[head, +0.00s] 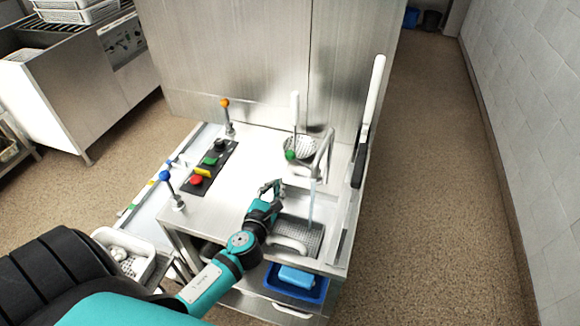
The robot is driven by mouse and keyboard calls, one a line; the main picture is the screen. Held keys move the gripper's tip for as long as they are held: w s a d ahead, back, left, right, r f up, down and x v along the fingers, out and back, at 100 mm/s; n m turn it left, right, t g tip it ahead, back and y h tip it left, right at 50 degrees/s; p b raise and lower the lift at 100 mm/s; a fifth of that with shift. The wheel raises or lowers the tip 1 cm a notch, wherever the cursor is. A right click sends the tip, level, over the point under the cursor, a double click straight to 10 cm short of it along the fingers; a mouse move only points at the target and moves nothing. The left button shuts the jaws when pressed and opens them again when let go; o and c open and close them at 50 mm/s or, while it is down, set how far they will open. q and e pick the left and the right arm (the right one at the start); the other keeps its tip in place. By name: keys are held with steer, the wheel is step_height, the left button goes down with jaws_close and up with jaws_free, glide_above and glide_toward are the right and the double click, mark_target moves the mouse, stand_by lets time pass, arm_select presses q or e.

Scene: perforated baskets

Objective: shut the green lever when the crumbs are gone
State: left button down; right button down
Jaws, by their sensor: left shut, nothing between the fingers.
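The green lever is a small green knob (290,155) beside the tap, at the back of the sink. The metal tap (325,150) arches over the sink, and a pale vertical streak that looks like running water (312,205) falls from it. A perforated basket (312,240) lies in the sink, partly hidden by my left arm. I cannot make out crumbs in it. My left gripper (270,187) is shut and empty over the counter at the sink's left edge, in front of the green knob and apart from it. My right gripper is out of view.
A black panel with coloured buttons (208,168) and levers with orange (224,103) and blue (165,176) knobs stand left. A round strainer (301,148) sits behind the tap. A tall white-and-black handle (375,90) rises right. A blue bin (310,291) is below the sink.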

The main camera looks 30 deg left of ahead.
mark_target(303, 164)
arm_select(q)
steer(key=x, duration=0.9)
steer(key=shift+a, duration=0.2)
steer(key=shift+w+a, duration=0.2)
steer(key=shift+w, duration=0.25)
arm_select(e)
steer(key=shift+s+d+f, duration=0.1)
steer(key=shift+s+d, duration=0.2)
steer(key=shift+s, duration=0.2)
arm_select(q)
steer(key=shift+r+m, duration=0.15)
steer(key=shift+m, duration=0.15)
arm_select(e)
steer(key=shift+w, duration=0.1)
arm_select(q)
steer(key=shift+d+r+p, duration=0.1)
steer(key=shift+r+p, duration=0.1)
steer(key=shift+p, duration=0.1)
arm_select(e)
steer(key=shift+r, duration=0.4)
